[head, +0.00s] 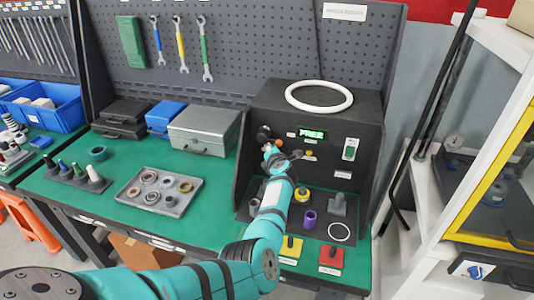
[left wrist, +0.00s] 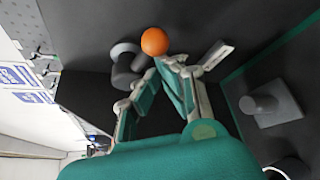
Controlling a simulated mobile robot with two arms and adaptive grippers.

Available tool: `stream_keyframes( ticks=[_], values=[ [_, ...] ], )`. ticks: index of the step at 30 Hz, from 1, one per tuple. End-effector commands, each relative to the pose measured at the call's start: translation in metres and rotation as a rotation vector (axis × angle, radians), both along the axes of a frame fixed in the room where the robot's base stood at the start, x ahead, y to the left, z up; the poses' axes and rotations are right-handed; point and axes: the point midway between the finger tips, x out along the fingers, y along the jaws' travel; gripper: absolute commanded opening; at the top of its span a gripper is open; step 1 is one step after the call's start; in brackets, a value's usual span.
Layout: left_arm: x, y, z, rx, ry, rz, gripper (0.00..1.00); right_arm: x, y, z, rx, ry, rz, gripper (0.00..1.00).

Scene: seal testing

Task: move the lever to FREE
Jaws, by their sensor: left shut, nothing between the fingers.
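The black test station (head: 360,115) stands at the back right of the green bench, with a green lit display reading FREE (head: 311,133) on its panel. In the left wrist view, an orange ball knob (left wrist: 154,42), apparently the lever's end, shows beside a grey round hub (left wrist: 124,62) on the dark panel. My left gripper (head: 274,152) is at the left part of the panel, below a dark round part (head: 263,133). In the left wrist view my gripper (left wrist: 166,66) is shut and empty, its tips close to the orange knob; contact is unclear. My right gripper is out of view.
A white ring (head: 319,96) lies on top of the station. A green switch (head: 350,150) is right of the display. A grey tray (head: 160,207) of rings lies left of my arm.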

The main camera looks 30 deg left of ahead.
Motion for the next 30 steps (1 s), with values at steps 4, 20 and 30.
stream_keyframes(
  ticks=[4, 20, 30],
  values=[
    [0.0043, -0.0013, 0.0048, 0.002, -0.002, -0.002, 0.0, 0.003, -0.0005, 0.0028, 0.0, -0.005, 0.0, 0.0],
    [0.007, -0.0024, 0.0065, 0.002, -0.002, -0.002, 0.0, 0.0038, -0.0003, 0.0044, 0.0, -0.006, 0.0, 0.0],
    [0.0069, -0.0025, 0.0063, 0.002, -0.002, -0.002, 0.0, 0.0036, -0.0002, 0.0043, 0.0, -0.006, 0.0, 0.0]
  ],
)
